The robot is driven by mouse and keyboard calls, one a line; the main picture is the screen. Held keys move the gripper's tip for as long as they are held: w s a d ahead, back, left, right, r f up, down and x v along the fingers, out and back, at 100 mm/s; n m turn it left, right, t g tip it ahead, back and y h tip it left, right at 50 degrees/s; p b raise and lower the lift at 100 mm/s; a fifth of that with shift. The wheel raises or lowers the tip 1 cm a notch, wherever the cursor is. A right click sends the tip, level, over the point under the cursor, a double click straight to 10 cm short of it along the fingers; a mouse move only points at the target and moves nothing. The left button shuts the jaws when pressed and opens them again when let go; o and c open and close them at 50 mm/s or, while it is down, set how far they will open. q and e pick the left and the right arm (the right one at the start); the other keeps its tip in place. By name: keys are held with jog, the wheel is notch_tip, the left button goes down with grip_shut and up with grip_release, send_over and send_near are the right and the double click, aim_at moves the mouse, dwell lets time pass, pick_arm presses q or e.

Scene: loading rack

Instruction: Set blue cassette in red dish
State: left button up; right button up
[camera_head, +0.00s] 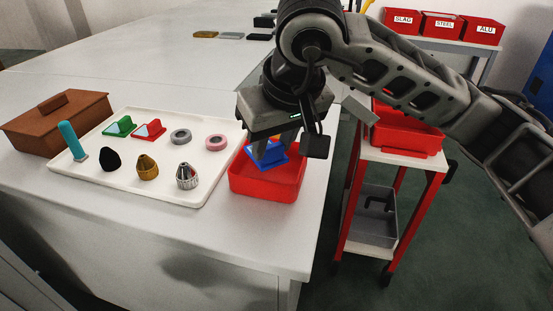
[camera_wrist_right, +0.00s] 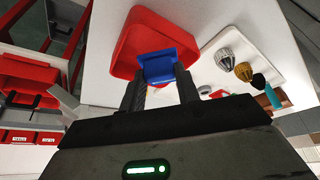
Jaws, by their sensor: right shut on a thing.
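The blue cassette (camera_head: 267,157) is between the fingers of my right gripper (camera_head: 272,146), which is shut on it. The cassette is over the red dish (camera_head: 268,187), with its lower part within the dish's outline; I cannot tell whether it touches the dish floor. The right wrist view shows the blue cassette (camera_wrist_right: 158,68) between the fingertips (camera_wrist_right: 160,85), with the red dish (camera_wrist_right: 150,25) around and beyond it. The dish stands on the white table at the right end of the white tray. My left gripper is not in view.
The white tray (camera_head: 135,177) holds green and red cassettes, two rings, several cone-like pieces and a teal cylinder (camera_head: 71,140). A brown lidded box (camera_head: 57,125) stands at the left. A red cart (camera_head: 430,160) with a red bin stands right of the table edge.

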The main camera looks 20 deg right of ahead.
aim_at(277, 163)
jog(key=shift+w+d+f, duration=0.25)
jog(key=shift+w+f, duration=0.15)
jog(key=shift+f, duration=0.15)
jog(key=shift+w+d+f, duration=0.25)
jog(key=shift+w+f, duration=0.1)
jog(key=shift+f, duration=0.15)
jog(key=f, duration=0.3)
jog(key=shift+w+d+f, duration=0.1)
jog(key=shift+w+f, duration=0.05)
jog(key=shift+w, duration=0.1)
jog(key=shift+f, duration=0.15)
jog(key=shift+f, duration=0.25)
jog(key=o, duration=1)
jog(key=shift+c, duration=0.2)
jog(key=shift+r, duration=0.15)
